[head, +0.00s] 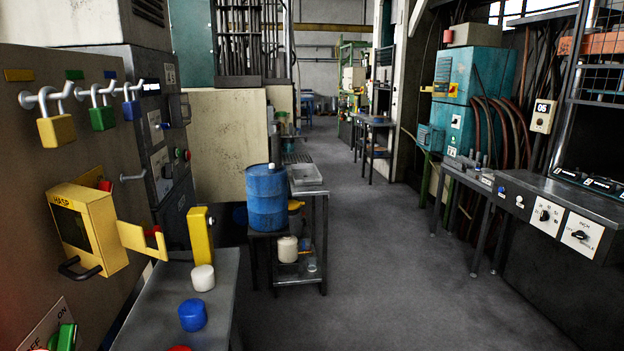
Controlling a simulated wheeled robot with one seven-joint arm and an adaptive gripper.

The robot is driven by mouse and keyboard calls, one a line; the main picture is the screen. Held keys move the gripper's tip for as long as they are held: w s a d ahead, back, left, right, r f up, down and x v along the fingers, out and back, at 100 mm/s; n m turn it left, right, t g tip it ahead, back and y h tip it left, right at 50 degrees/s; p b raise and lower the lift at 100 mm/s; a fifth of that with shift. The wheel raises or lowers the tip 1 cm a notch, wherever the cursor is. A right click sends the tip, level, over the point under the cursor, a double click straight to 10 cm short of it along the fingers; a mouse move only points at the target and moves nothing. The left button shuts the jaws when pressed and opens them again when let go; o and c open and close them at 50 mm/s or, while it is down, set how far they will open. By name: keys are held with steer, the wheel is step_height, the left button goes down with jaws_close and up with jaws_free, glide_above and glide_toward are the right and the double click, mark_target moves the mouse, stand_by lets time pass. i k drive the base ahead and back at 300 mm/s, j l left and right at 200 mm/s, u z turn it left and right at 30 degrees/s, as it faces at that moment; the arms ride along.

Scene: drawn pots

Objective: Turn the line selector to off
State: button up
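No control that I can read is labelled as a line selector. A white plate (44,326) at the lower left edge reads OFF and ON. A green handle (66,338) stands beside its lower part and is cut off by the frame's bottom. On the right-hand console, a black rotary knob (580,235) sits on a white plate with small lettering. Another black knob (544,215) sits on a white plate to its left. Their exact settings are too small to tell. My gripper is not in view.
Yellow, green and blue padlocks (103,118) hang on hooks on the left panel. A yellow HASP box (88,228) juts out below them. A grey bench (160,318) holds coloured caps. A blue drum (267,196) stands behind. The middle floor (400,270) is clear.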

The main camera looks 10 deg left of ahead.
mark_target(166, 170)
steer(key=i+l+u, duration=0.1)
steer(key=i+u, duration=0.15)
steer(key=u, duration=0.15)
steer(key=i+l+u, duration=0.2)
steer(key=u, duration=0.25)
steer(key=i+l+u, duration=0.2)
steer(key=u, duration=0.2)
steer(key=i+l+u, duration=0.15)
steer(key=l+u, duration=0.25)
steer(key=i+l, duration=0.1)
steer(key=l, duration=0.45)
steer(key=i+l+u, duration=0.15)
steer(key=l, duration=0.9)
steer(key=i+l+u, duration=0.2)
steer(key=i+l, duration=0.65)
steer(key=i+j, duration=0.1)
steer(key=i, duration=0.2)
steer(key=i+j, duration=0.15)
steer(key=i, duration=0.15)
